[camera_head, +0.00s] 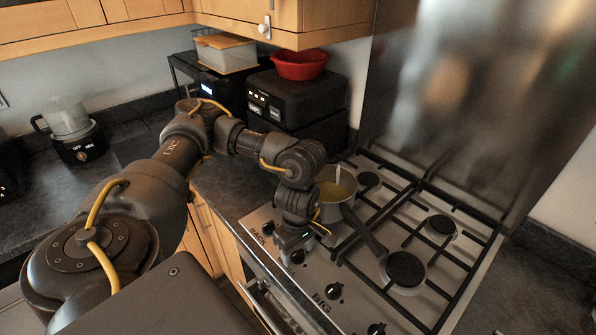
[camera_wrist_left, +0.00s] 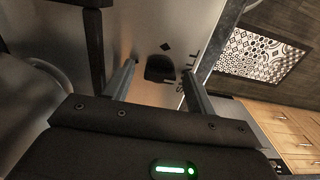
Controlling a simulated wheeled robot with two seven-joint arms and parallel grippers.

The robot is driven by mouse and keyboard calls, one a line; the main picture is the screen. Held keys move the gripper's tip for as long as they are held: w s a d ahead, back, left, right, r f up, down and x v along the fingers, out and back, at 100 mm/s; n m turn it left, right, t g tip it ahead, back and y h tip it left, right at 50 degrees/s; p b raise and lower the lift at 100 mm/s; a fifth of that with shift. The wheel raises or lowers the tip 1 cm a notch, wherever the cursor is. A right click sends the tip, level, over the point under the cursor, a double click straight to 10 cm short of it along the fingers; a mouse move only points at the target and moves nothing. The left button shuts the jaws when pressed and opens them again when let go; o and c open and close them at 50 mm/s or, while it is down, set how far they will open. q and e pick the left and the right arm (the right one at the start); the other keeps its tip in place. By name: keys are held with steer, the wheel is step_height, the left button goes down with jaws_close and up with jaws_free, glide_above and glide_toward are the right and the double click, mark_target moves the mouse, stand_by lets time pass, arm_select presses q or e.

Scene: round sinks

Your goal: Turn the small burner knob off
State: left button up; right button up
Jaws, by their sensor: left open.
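The small burner knob (camera_wrist_left: 160,68) is a dark knob on the steel stove front, beside partly hidden lettering in the left wrist view. In the head view a dark knob (camera_head: 298,257) shows just below my left gripper (camera_head: 288,248). In the wrist view my left gripper (camera_wrist_left: 158,88) is open, with one finger on each side of the knob. No contact with the knob can be made out. My right gripper is not in view.
Other knobs include one by the word BACK (camera_head: 268,228) and one by BIG (camera_head: 333,291). A pot (camera_head: 336,190) with yellow contents sits on the stove close behind my left gripper, its handle (camera_head: 364,234) pointing toward the front right. A black appliance (camera_head: 296,100) carries a red bowl (camera_head: 300,64).

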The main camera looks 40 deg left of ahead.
mark_target(298, 254)
arm_select(q)
step_height(298, 254, up, 11)
stand_by(0.5)
steer(key=shift+d+f, duration=0.1)
steer(key=shift+f, duration=0.1)
stand_by(0.4)
